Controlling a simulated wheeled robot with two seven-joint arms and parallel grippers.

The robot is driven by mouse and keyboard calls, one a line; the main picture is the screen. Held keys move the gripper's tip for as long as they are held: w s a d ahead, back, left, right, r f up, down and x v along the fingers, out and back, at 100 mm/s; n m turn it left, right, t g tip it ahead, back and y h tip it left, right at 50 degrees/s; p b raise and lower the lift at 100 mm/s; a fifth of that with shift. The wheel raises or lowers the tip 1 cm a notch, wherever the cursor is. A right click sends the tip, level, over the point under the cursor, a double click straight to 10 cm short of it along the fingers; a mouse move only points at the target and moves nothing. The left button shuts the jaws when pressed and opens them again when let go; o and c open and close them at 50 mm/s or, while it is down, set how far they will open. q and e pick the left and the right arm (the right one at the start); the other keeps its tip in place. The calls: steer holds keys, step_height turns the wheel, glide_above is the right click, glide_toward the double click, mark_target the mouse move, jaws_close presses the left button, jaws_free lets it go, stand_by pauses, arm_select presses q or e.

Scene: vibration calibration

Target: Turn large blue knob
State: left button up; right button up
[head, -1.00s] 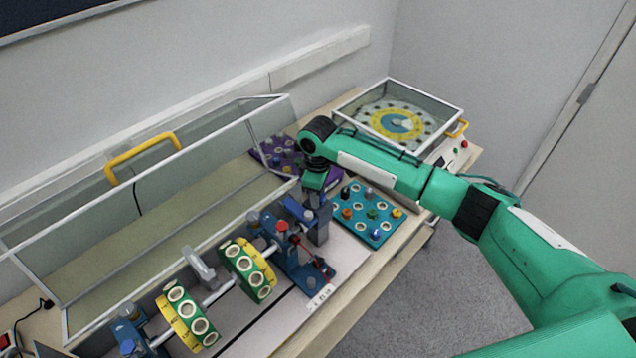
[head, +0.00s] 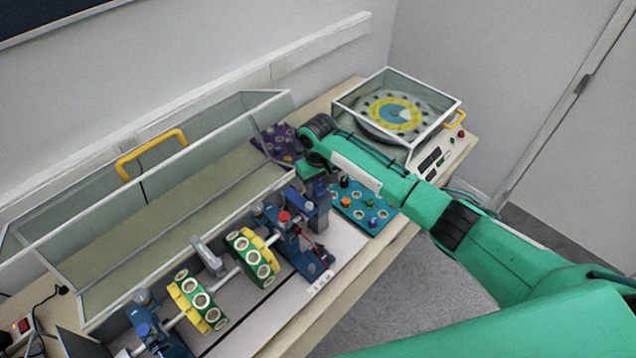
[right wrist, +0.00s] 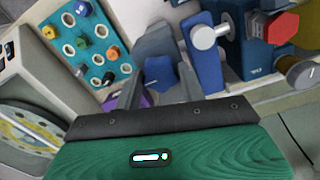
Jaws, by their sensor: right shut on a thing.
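The blue knob (right wrist: 158,72) shows in the right wrist view between the two grey fingers of my right gripper (right wrist: 158,85), which is shut on it. In the head view my right gripper (head: 318,192) is at the right end of the shaft rig (head: 222,275), beside its blue stand. There my wrist and the fingers hide the knob, so its turn angle cannot be told. A red knob (head: 284,216) tops the rig nearby; it also shows in the right wrist view (right wrist: 278,26). My left gripper is not in view.
A teal board (head: 352,206) with rings and coloured knobs lies right of the gripper, partly under my arm. A purple board (head: 272,148) lies behind. A glass-covered dial box (head: 450,112) stands back right. A long clear cover with a yellow handle (head: 150,154) stands at left.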

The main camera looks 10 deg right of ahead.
mark_target(318, 187)
stand_by(0.5)
steer(key=o, duration=1)
steer(key=shift+c, duration=0.2)
steer(key=shift+r+b, duration=0.3)
steer(key=shift+r, duration=0.2)
step_height(318, 187, up, 13)
steer(key=b, duration=0.4)
steer(key=shift+f, duration=0.15)
